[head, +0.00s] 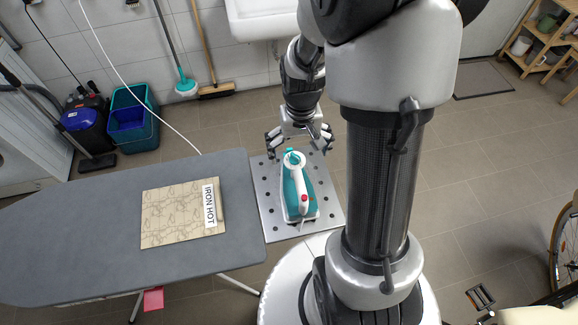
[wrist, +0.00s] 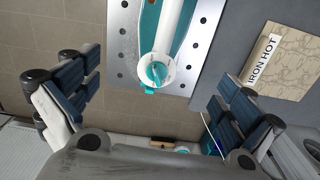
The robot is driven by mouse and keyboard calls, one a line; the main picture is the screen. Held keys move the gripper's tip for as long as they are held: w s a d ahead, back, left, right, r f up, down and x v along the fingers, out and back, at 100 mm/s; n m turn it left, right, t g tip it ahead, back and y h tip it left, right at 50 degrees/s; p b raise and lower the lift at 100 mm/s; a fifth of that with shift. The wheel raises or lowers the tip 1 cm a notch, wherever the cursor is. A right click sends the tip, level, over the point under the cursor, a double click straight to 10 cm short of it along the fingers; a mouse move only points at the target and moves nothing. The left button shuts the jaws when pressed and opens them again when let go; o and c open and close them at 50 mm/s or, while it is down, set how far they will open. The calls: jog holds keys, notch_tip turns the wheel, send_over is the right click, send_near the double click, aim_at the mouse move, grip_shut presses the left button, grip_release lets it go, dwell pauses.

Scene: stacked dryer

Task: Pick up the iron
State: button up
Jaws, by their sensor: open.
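The iron (head: 298,192) is teal and white with a red button near the handle's lower end. It rests on a grey perforated metal plate (head: 267,196) at the right end of the ironing board. My gripper (head: 300,139) is open and empty, just beyond the iron's far end in the head view. In the wrist view the iron's white handle and round dial (wrist: 157,70) show ahead of my gripper (wrist: 152,98), between its spread fingers and apart from them. The iron's other end is cut off at the top of the wrist view.
A grey ironing board (head: 85,205) spans the left, with a beige marble-patterned slab labelled "IRON HOT" (head: 180,212). A white cord runs down to the board. Tiled floor on the right is mostly clear.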

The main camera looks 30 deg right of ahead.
aim_at(298, 169)
notch_tip(298, 169, down, 10)
jog(key=shift+b, duration=1.15)
notch_tip(298, 169, down, 5)
jog(key=shift+a+f+b, duration=0.15)
jog(key=shift+b, duration=0.7)
jog(key=shift+c, duration=0.6)
jog(key=c, duration=1.3)
